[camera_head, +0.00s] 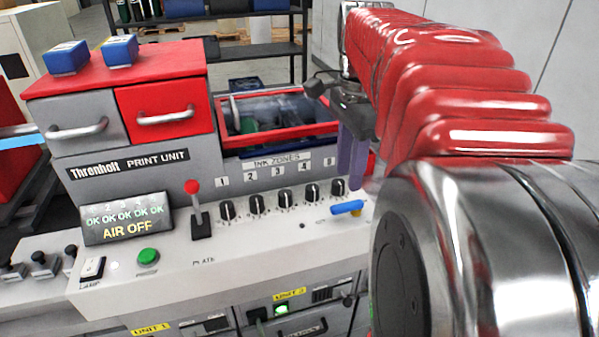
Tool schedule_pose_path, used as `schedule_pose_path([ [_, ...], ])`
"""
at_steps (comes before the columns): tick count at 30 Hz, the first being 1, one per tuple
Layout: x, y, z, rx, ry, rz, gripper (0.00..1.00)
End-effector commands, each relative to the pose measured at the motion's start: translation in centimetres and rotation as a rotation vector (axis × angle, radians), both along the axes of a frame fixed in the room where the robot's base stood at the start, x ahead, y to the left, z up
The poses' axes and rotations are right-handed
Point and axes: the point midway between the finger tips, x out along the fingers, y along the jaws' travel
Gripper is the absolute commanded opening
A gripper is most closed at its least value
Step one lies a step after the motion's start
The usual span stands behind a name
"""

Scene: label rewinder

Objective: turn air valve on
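The blue valve handle (347,208) lies roughly level on the right end of the grey print unit's sloped panel, to the right of the black knobs. A display (126,219) on the left of the panel reads "AIR OFF". My gripper (353,172) points down above and behind the blue handle in the picture, apart from it. Its two purple fingers show side by side with a slight gap, and nothing shows between them. My red-sleeved arm fills the right of the view and hides the panel's right end.
A row of several black knobs (256,204) sits under the "INK ZONES" label. A red-topped lever (194,200) stands left of them, and a green button (148,256) lies lower left. A red-rimmed open bin (283,140) is behind. Blue blocks (119,50) rest on the red top.

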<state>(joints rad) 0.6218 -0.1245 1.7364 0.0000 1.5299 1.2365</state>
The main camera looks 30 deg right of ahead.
Motion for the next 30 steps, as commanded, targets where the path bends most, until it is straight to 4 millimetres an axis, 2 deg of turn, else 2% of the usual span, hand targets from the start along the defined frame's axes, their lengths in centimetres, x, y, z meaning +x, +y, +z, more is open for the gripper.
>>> schedule_pose_path([
  [9,-0.1,0.0,-5.0,0.002,0.002,0.0,0.34],
  [15,0.0,0.0,-7.2,0.002,0.002,0.0,0.34],
  [27,0.0,0.0,-7.8,0.0,0.0,0.001,0.34],
  [30,0.0,0.0,-7.8,0.0,0.0,0.001,0.27],
])
